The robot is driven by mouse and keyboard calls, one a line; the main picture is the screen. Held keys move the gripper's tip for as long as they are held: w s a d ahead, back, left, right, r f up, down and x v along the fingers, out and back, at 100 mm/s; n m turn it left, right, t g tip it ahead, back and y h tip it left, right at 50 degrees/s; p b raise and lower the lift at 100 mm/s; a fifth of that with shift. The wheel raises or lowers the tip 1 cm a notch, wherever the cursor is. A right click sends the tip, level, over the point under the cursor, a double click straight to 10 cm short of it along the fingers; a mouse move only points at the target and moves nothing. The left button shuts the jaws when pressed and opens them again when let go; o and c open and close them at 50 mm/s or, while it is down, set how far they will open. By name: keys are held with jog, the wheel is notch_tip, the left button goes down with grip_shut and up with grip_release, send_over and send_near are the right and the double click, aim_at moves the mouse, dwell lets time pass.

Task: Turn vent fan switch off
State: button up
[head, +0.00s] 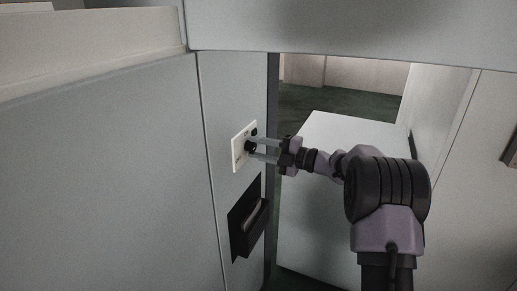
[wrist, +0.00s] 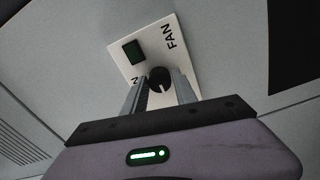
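The fan switch plate (head: 238,158) is a white panel on the grey cabinet face, left of centre in the head view. In the wrist view the plate (wrist: 171,62) carries the word FAN, a dark green square (wrist: 133,51) that looks unlit, and a round black knob (wrist: 159,78). My gripper (head: 251,147) reaches in from the right, close to the plate. In the wrist view its fingers stand apart on either side of the knob, with gaps visible. I cannot tell whether either finger touches it. The knob's exact setting is unclear.
A black recessed handle (head: 247,222) sits below the plate. A grey overhang (head: 350,28) crosses above. Right of the cabinet edge is an opening with a pale flat panel (head: 345,130) and dark green floor (head: 335,101) behind it.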

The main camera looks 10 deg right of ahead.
jog(key=shift+o, duration=1.3)
jog(key=p+v, duration=0.4)
jog(key=v, duration=1.3)
jog(key=shift+s+d+p, duration=0.15)
jog(key=shift+d+p, duration=0.05)
jog(key=shift+p, duration=0.2)
jog(key=shift+r, duration=0.1)
